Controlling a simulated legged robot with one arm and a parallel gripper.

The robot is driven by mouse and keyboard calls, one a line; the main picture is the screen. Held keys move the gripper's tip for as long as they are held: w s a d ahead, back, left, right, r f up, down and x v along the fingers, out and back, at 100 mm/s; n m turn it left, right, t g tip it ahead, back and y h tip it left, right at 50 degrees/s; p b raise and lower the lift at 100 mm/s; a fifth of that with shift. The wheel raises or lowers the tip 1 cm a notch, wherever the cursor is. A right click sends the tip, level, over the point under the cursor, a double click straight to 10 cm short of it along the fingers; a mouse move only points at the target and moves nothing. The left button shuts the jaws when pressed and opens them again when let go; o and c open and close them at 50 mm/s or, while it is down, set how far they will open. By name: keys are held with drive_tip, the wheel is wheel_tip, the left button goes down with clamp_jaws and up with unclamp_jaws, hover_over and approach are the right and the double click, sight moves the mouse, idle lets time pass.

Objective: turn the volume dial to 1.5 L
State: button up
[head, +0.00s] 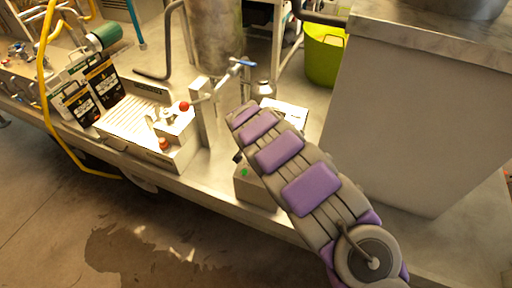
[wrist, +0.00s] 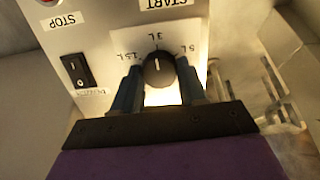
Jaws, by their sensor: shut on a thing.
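The volume dial (wrist: 158,69) is a round black knob on a pale control box in the wrist view. Its white mark points up at the 3 L label. The 1.5 L label (wrist: 130,57) is to its left and the 5 L label (wrist: 193,49) to its right. My gripper (wrist: 159,80) is shut on the dial, with one blue finger on each side.
On the box are a black rocker switch (wrist: 80,71), a STOP label (wrist: 62,21) and a START label (wrist: 166,3). In the head view, a machine with a red knob (head: 184,105) stands to the left. A large grey cabinet (head: 415,120) stands close on the right.

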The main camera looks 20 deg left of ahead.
drive_tip(key=shift+w+a+r, duration=0.1)
drive_tip(key=shift+a+r, duration=0.05)
drive_tip(key=shift+r, duration=0.05)
drive_tip(key=n+p, duration=0.1)
drive_tip(key=n, duration=0.2)
drive_tip(key=n+p, duration=0.2)
drive_tip(key=n, duration=0.1)
drive_tip(key=shift+a+r+n+h, duration=0.1)
drive_tip(key=shift+a+n+h, duration=0.1)
drive_tip(key=shift+n+h, duration=0.15)
drive_tip(key=shift+n+t+p, duration=0.3)
drive_tip(key=shift+n+p, duration=0.6)
drive_tip(key=shift+n, duration=1.35)
drive_tip(key=shift+f, duration=0.2)
drive_tip(key=o, duration=1.1)
drive_tip(key=shift+f, duration=0.1)
drive_tip(key=shift+c, duration=0.2)
drive_tip(key=shift+s, duration=0.2)
